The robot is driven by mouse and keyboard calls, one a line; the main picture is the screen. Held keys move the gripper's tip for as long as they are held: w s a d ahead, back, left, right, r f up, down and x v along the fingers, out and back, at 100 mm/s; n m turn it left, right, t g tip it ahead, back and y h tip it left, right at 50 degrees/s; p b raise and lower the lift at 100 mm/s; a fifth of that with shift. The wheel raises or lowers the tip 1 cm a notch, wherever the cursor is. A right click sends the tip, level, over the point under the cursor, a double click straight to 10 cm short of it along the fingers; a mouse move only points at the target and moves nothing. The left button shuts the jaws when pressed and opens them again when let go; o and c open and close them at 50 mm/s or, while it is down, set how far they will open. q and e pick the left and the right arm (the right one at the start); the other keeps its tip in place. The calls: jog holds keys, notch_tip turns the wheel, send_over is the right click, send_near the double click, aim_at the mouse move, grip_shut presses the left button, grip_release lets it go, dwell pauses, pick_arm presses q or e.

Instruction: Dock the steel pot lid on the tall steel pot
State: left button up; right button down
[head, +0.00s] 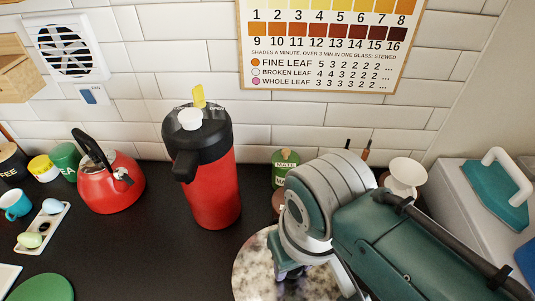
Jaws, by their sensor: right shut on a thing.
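I cannot make out the steel pot lid or the tall steel pot in the head view. My right gripper (288,274) is low in the centre, over a round speckled stone-look disc (250,272). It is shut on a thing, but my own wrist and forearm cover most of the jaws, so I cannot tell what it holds. My left gripper is out of view.
A tall red airpot (214,184) stands left of my right arm. A red kettle (112,186) and a small egg tray (43,230) are farther left. A green bottle (285,163) and a white cup (405,177) stand behind the arm.

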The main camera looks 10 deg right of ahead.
aim_at(297, 284)
dwell(0.3)
jog(key=shift+f+b, duration=0.3)
jog(key=shift+f, duration=0.3)
dwell(0.4)
jog(key=c, duration=0.8)
grip_release()
jog(key=shift+o, duration=0.2)
jog(key=shift+s+r+p, duration=0.1)
jog(key=shift+r+p, duration=0.8)
jog(key=shift+p, duration=0.15)
notch_tip(297, 284, up, 9)
jog(key=s+p, duration=0.1)
jog(key=p, duration=0.9)
jog(key=shift+p, duration=0.4)
jog(key=shift+d+r, duration=0.1)
jog(key=shift+s, duration=0.1)
